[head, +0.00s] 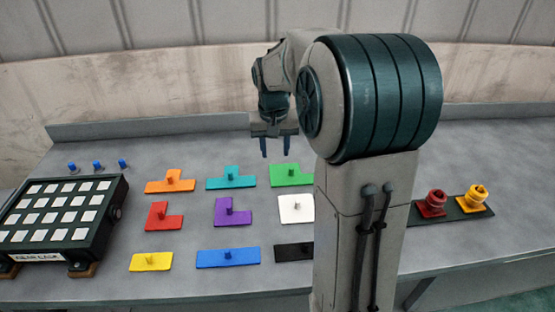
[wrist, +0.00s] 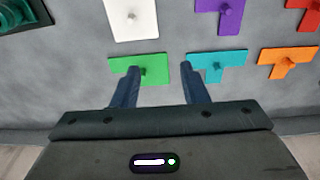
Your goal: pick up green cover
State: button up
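The green cover (head: 291,175) is a flat green piece with a small upright knob, lying on the grey table in the back row, with its right end hidden behind my arm in the head view. It also shows in the wrist view (wrist: 153,72), just beyond my fingertips and nearer the left finger. My gripper (head: 278,147) hangs above the table behind the cover, fingers pointing down. In the wrist view its two blue fingers (wrist: 158,68) are spread apart with nothing between them. The gripper appears apart from the cover.
A teal cover (head: 231,178) lies just left of the green one, and a white cover (head: 297,208) lies in front. Other coloured covers, such as purple (head: 232,212), fill the rows. A black button panel (head: 62,222) stands left; red and yellow knobs (head: 472,197) stand right.

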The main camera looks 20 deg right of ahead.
jog(key=w+d+f+m+p, duration=0.1)
jog(key=w+d+f+m, duration=0.1)
jog(key=w+d+f, duration=0.35)
jog(key=g+p, duration=0.1)
jog(key=p, duration=0.1)
send_over(291, 168)
jog(key=shift+m+y, duration=0.3)
jog(key=shift+m, duration=0.1)
jog(key=f, duration=1)
jog(key=shift+s+a, duration=0.2)
jog(key=shift+s, duration=0.2)
jog(key=shift+w+d+f+p, duration=0.15)
jog(key=shift+f+p, duration=0.45)
jog(key=shift+f, duration=0.8)
jog(key=shift+w+f+p, duration=0.15)
jog(key=shift+f+p, duration=0.45)
jog(key=shift+f, duration=0.75)
grip_shut()
